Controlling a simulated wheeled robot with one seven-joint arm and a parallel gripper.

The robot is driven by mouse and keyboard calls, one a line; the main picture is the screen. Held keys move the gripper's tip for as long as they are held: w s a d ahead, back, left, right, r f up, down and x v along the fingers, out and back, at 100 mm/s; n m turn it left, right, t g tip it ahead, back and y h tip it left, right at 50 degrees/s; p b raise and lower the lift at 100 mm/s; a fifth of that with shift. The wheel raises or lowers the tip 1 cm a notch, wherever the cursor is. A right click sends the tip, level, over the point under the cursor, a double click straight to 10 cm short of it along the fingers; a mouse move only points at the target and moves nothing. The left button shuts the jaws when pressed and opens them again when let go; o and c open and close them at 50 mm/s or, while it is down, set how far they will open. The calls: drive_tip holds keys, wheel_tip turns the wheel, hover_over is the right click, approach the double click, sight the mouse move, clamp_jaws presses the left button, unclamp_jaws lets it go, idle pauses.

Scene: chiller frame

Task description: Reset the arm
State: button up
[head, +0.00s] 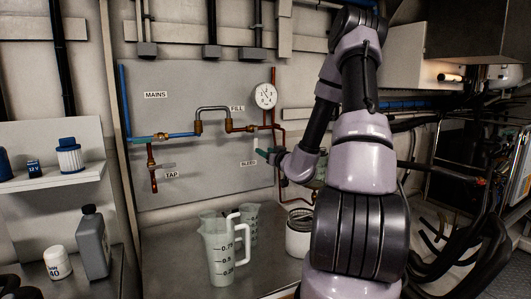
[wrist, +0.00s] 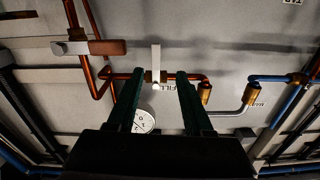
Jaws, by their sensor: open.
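My arm stands at the right of the head view, its elbow raised. My gripper (head: 264,153) is in front of the pipe panel (head: 185,85), close to the BLEED label. In the wrist view my gripper (wrist: 158,76) has two dark green fingers spread apart, with nothing clamped between them. A small pale lever (wrist: 155,63) on the copper pipe shows in the gap between the fingertips. I cannot tell how far it is from them. A brown-handled valve (wrist: 95,47) is left of the fingers.
The round gauge (head: 265,95) is above my gripper; it also shows in the wrist view (wrist: 144,121), partly hidden. A measuring jug (head: 219,257) and an open tub (head: 299,238) stand on the bench below. A grey bottle (head: 93,244) stands left. Black hoses (head: 480,255) crowd the right.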

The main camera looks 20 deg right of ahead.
drive_tip(key=s+a+r+n+g+y, duration=0.1)
drive_tip(key=s+a+r+n+y, duration=0.1)
drive_tip(key=a+r+n+y, duration=0.7)
drive_tip(key=s+a+r+n+g+y, duration=0.25)
drive_tip(key=s+a+n+g, duration=1)
drive_tip(key=n, duration=1.45)
drive_tip(key=s+a+r+n+h, duration=0.1)
drive_tip(key=s+n+h, duration=0.5)
drive_tip(key=s+n, duration=1)
drive_tip(key=s+d+r+n+t+h, duration=0.1)
drive_tip(key=d+n, duration=0.3)
drive_tip(key=n, duration=0.4)
drive_tip(key=s+d+r+n+t+h, duration=0.1)
drive_tip(key=s+d+r+n+h, duration=0.1)
drive_tip(key=n, duration=0.6)
drive_tip(key=shift+d+r+t+h, duration=0.35)
drive_tip(key=shift+d+r+h, duration=0.45)
drive_tip(key=shift+d, duration=0.45)
